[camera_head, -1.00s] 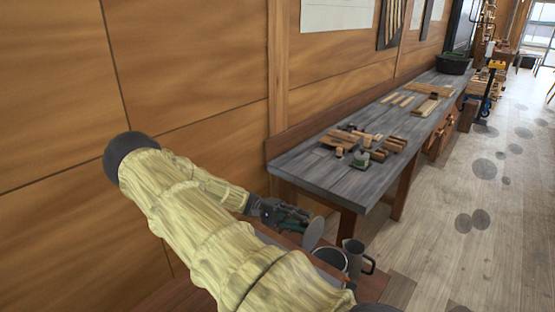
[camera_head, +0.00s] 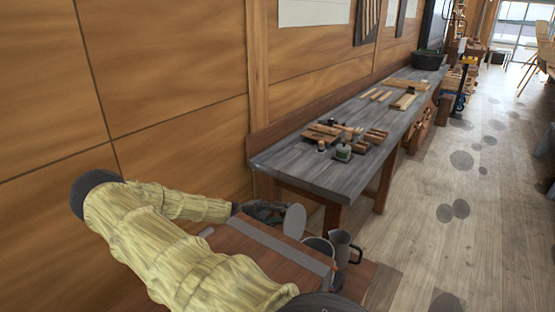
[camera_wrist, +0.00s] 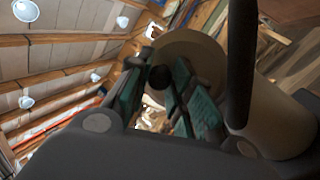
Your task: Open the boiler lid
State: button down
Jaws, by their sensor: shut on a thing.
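The boiler (camera_head: 319,247) is a light, round, open-topped vessel low at the front, beside the wooden box. Its grey disc lid (camera_head: 294,222) stands tilted on edge, up and left of the boiler's mouth. My gripper (camera_head: 268,212) is at the lid's left side. In the wrist view, my gripper's teal-padded fingers (camera_wrist: 158,88) are closed around a dark round knob (camera_wrist: 159,77) on the pale lid (camera_wrist: 190,50). A pale cylinder, probably the boiler's body (camera_wrist: 275,125), shows at the right. My arm hides part of the wooden box.
A grey jug (camera_head: 342,246) stands just right of the boiler. The wooden box (camera_head: 250,255) with a grey strip lies in front. A long grey workbench (camera_head: 310,177) with wooden pieces runs along the panelled wall behind. Open floor (camera_head: 430,225) lies to the right.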

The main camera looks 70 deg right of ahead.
jog(key=shift+d+r, duration=0.15)
jog(key=shift+r, duration=0.05)
jog(key=c, duration=1.2)
grip_release()
jog(key=shift+s+f, duration=0.1)
jog(key=shift+c, duration=0.2)
jog(key=shift+f, duration=0.1)
jog(key=shift+w, duration=0.25)
jog(key=v, duration=1.2)
